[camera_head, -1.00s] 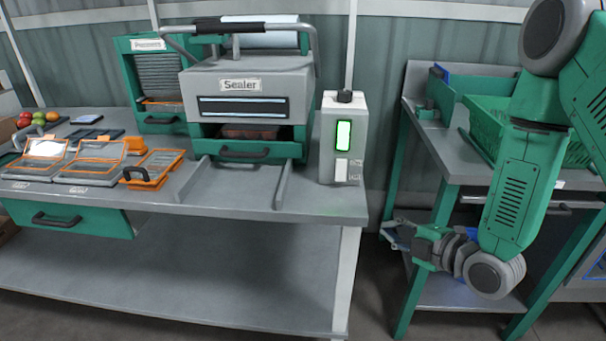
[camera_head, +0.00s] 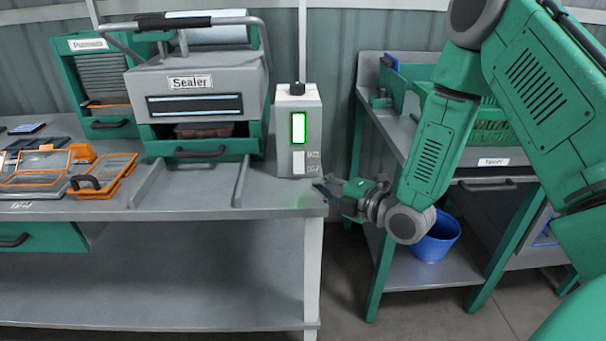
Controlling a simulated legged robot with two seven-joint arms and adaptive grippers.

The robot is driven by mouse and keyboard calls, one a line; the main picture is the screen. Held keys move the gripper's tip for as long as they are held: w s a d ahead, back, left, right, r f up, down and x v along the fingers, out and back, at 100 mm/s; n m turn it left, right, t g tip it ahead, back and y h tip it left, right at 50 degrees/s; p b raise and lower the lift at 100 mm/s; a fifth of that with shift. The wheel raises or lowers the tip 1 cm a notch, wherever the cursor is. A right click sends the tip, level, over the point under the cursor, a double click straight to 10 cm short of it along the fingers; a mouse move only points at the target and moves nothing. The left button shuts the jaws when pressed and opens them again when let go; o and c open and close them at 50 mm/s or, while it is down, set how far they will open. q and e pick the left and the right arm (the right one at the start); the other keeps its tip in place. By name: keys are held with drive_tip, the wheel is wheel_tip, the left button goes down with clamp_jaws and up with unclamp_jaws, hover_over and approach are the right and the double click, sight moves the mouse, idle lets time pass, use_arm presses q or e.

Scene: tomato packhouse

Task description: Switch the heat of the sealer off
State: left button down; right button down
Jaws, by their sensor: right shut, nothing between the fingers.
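The sealer (camera_head: 205,84) is a grey and green machine on the bench, with a raised handle bar and a drawer holding something reddish. A grey control box (camera_head: 283,150) stands upright just right of it. Its front has a lit green panel (camera_head: 298,127) and a white plate (camera_head: 298,161) below; a black knob (camera_head: 297,88) sits on top. Small labels beside the plate are unreadable. My right gripper (camera_head: 326,191) is shut and empty, by the bench's front right corner, below and right of the box. I cannot tell if it touches the bench. My left gripper is out of view.
Orange-framed trays (camera_head: 107,176) lie on the bench at left, near a green rack (camera_head: 98,90). Two low rails (camera_head: 240,183) run in front of the sealer. A second table with a green crate (camera_head: 490,134) stands right, above a blue bucket (camera_head: 437,238).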

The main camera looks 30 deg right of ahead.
sight(297, 169)
drive_tip(key=x, duration=0.5)
drive_tip(key=shift+w+f, duration=0.1)
drive_tip(key=shift+w, duration=0.2)
drive_tip(key=shift+w+d+f+b, duration=0.2)
drive_tip(key=shift+w+d+b, duration=0.15)
drive_tip(key=shift+w+d, duration=0.7)
drive_tip(key=shift+w, duration=0.3)
drive_tip(key=b, duration=0.1)
drive_tip(key=f+b, duration=0.1)
drive_tip(key=shift+w+d+n+t+b, duration=0.1)
drive_tip(key=shift+w+n+t+b, duration=0.2)
drive_tip(key=shift+n+t+b, duration=0.1)
drive_tip(key=shift+r+p, duration=0.35)
drive_tip(key=shift+p, duration=0.05)
drive_tip(key=v, duration=1.2)
drive_tip(key=shift+f, duration=0.25)
